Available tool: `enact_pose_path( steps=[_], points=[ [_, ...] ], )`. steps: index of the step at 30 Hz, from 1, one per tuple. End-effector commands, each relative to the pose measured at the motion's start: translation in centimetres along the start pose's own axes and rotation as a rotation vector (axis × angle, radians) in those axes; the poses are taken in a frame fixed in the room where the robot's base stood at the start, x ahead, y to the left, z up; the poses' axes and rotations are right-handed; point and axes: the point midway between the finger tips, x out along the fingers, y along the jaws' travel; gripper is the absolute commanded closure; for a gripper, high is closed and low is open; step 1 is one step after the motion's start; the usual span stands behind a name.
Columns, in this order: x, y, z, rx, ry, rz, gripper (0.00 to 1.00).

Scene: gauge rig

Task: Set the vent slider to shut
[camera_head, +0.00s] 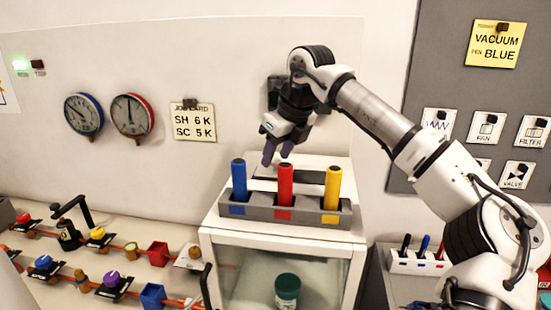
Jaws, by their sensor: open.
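My gripper (277,153) is open, its purple-grey fingers pointing down above the top of the white cabinet (232,222). Nothing shows between the fingers. Below it, a dark strip (262,179) lies on the cabinet top behind the tray of cylinders. It may be the vent slider's slot, partly hidden by the cylinders. I cannot make out a slider knob or its setting, nor whether the fingertips touch anything.
A grey tray (259,213) on the cabinet's front edge holds upright blue (239,180), red (285,184) and yellow (332,188) cylinders, close in front of the gripper. Gauges (84,114) hang on the wall. Pipes with coloured knobs (112,280) run at lower left.

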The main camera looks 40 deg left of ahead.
Motion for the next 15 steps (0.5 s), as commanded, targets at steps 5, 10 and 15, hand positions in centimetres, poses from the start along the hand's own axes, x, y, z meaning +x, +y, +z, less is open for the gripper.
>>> enact_pose_path(
  steps=[5, 10, 15],
  points=[
    [-3.8, 0.0, 0.0, 0.001, -0.003, -0.004, 0.57],
    [-7.8, 0.1, 0.0, 0.0, -0.002, -0.003, 0.57],
    [-10.7, 0.1, 0.1, 0.0, -0.001, 0.0, 0.57]
  ],
)
